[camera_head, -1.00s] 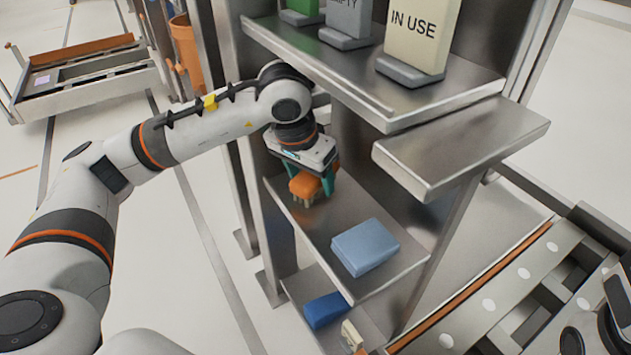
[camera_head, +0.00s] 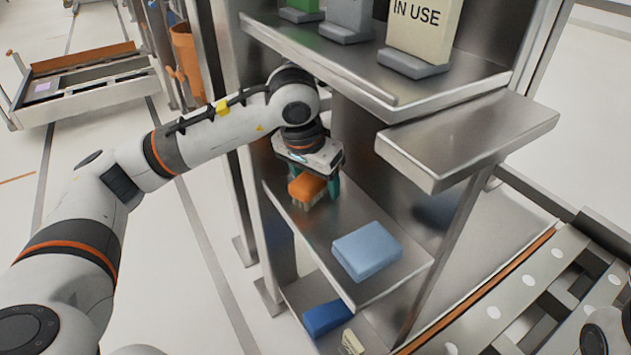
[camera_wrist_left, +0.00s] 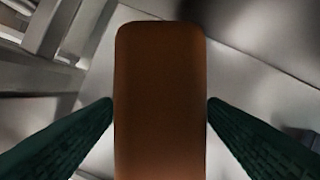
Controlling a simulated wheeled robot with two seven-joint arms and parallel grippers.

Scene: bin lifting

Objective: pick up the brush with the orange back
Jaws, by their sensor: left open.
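The brush with the orange back (camera_head: 307,188) is on the metal middle shelf, near its left end, with its pale bristles pointing down. In the left wrist view its orange-brown back (camera_wrist_left: 160,100) fills the middle of the picture. My left gripper (camera_head: 318,188) is over the brush with its green fingers on either side of it. The wrist view shows the two fingertips (camera_wrist_left: 160,112) beside the brush's long edges, very close to them. The jaws are open. Whether the bristles touch the shelf is hard to tell. My right gripper does not show.
A light blue block (camera_head: 367,250) lies on the same shelf (camera_head: 325,228), to the right. A darker blue block (camera_head: 326,316) and a cream item (camera_head: 351,343) are on the shelf below. An upper shelf (camera_head: 375,92) with signs overhangs the arm.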

